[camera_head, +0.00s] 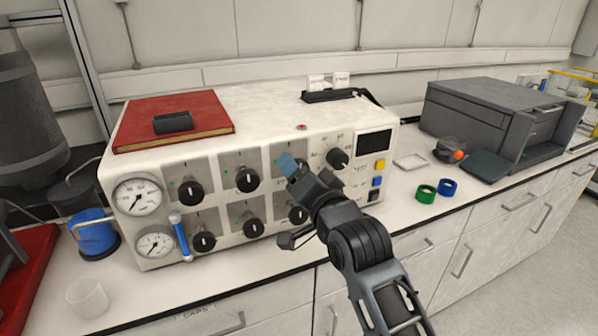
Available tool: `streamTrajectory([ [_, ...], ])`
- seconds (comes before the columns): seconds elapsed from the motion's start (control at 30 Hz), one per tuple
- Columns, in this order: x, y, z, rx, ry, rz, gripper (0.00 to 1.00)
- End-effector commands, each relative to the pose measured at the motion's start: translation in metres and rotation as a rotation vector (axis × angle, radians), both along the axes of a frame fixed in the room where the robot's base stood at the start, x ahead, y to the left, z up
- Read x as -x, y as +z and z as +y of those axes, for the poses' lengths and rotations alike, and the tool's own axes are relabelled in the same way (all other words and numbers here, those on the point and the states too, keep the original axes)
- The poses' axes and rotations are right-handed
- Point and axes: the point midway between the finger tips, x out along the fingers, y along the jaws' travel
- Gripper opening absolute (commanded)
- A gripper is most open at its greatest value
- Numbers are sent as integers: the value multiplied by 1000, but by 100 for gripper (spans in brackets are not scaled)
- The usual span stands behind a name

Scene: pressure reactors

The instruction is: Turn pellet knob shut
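The white control box (270,108) stands on the bench with two rows of black knobs on its front. In the upper row, the left knob (191,193) and middle knob (247,180) show clearly; a third panel is partly behind my gripper and its knob is hidden. In the lower row are a left knob (204,241), a middle knob (253,228) and a right knob (297,214), partly covered. Contact and finger opening cannot be made out. Labels are too small to read, so I cannot tell which is the pellet knob.
A larger dial (338,158) and a dark screen (374,144) are right of my gripper. Two gauges and a blue-handled lever (181,238) are at the left. A green ring (426,194), blue ring (447,187) and grey printer-like machine (495,118) stand right on the bench.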

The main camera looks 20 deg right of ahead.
Motion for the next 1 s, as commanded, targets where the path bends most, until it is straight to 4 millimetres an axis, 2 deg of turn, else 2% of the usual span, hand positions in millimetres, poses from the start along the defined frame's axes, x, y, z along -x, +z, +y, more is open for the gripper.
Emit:
streamTrajectory([
  [0.1, 0, 1, 0, 0, 0, -1, 72],
  [0.37, 2, 1, 0, 1, 0, -3, 72],
  [0.47, 11, 0, 0, 1, 0, -3, 72],
  [0.8, 64, -1, 0, 1, 1, -1, 72],
  [1.0, 77, 0, 0, 0, 0, -1, 72],
])
